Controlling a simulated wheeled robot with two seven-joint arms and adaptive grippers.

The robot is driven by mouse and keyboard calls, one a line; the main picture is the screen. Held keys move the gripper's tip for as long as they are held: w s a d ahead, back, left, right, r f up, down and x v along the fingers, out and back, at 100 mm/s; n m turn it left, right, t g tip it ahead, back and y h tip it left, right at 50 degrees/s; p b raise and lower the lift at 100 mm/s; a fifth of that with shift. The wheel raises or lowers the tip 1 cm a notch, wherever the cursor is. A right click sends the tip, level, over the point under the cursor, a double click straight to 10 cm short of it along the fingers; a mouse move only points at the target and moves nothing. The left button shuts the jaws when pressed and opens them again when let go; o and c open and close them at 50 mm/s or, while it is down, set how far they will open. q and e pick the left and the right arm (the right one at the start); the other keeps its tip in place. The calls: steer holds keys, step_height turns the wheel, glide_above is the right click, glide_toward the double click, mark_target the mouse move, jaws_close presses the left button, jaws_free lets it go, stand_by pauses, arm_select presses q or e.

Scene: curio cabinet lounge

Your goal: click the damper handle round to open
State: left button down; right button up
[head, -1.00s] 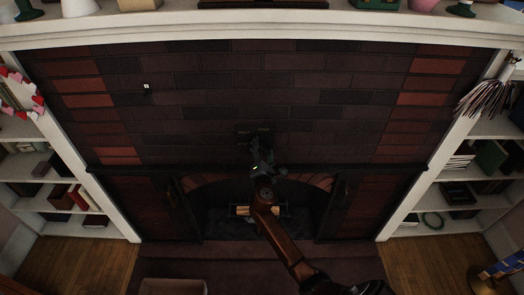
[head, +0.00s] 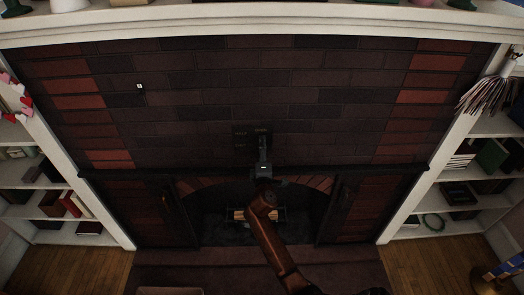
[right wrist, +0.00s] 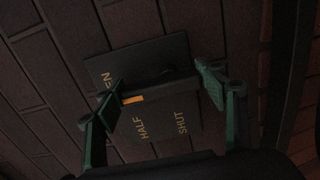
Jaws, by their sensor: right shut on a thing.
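The damper plate (head: 240,131) is a dark square on the brick above the firebox. In the right wrist view the plate (right wrist: 168,52) carries the words HALF and SHUT and a partly covered word ending in EN. The dark damper handle (right wrist: 165,88) is a bar across the plate, with an orange mark at its left end, just above HALF and right of EN. My right gripper (right wrist: 162,96) has its green fingers at the two ends of the bar and is shut on it. In the head view the right gripper (head: 263,145) reaches up to the plate. My left gripper is not in view.
Below the plate are a dark ledge (head: 130,173) and the arched firebox with logs (head: 242,214). White shelves with books stand on both sides, and a white mantel (head: 260,29) runs above.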

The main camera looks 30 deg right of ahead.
steer(key=shift+s+d, duration=0.1)
steer(key=shift+d, duration=0.05)
stand_by(0.3)
steer(key=o, duration=1)
steer(key=shift+o, duration=1)
steer(key=v, duration=1.2)
